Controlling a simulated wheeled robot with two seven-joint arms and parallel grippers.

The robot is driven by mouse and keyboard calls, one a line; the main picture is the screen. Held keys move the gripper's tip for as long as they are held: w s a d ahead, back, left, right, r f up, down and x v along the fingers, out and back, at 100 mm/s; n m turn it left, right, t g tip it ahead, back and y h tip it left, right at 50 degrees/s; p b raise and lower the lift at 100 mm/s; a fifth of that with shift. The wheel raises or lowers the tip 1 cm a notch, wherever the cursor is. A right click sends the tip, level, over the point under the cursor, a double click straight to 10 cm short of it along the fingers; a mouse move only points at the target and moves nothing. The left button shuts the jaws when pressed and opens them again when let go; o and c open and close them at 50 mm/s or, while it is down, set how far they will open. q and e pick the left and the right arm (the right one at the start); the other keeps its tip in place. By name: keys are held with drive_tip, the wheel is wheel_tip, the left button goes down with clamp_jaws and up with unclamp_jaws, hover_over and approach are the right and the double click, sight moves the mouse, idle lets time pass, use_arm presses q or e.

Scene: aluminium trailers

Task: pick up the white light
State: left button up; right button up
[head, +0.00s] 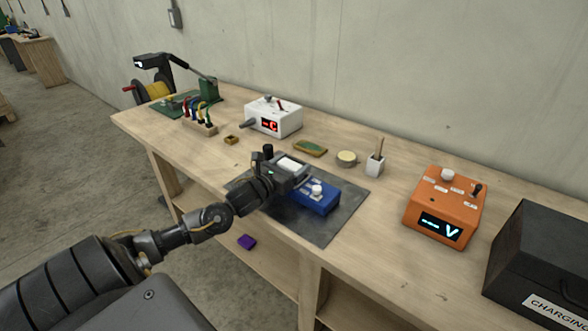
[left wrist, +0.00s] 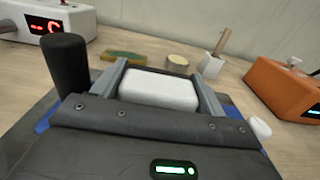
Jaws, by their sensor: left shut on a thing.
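The white light (left wrist: 158,90) is a small white rounded block between the two fingers of my left gripper (left wrist: 165,82) in the left wrist view. In the head view it shows as a pale patch (head: 290,163) at the tip of my left gripper (head: 294,167). The gripper is shut on it, above the back left part of a dark mat (head: 335,215). A blue box (head: 316,198) with a white knob sits on the mat, partly behind the gripper. I cannot tell whether the light touches anything below. My right gripper is not in view.
A white box with a red display (head: 275,117), a green sponge (head: 310,148), a round tin (head: 347,158) and a white brush cup (head: 375,164) stand behind the mat. An orange box (head: 445,205) and a black case (head: 540,260) are to the right.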

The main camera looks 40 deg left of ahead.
sight(290, 163)
use_arm(q)
drive_tip(key=shift+c, duration=0.9)
drive_tip(key=shift+r, duration=0.5)
drive_tip(key=r, duration=0.1)
drive_tip(key=b, duration=0.1)
drive_tip(key=r, duration=0.1)
drive_tip(key=shift+s+r, duration=0.25)
drive_tip(key=shift+r, duration=0.1)
drive_tip(key=s+r, duration=0.9)
drive_tip(key=s, duration=0.4)
drive_tip(key=shift+s+d+r+b, duration=0.2)
drive_tip(key=shift+s+d+b, duration=0.05)
drive_tip(key=shift+b, duration=0.05)
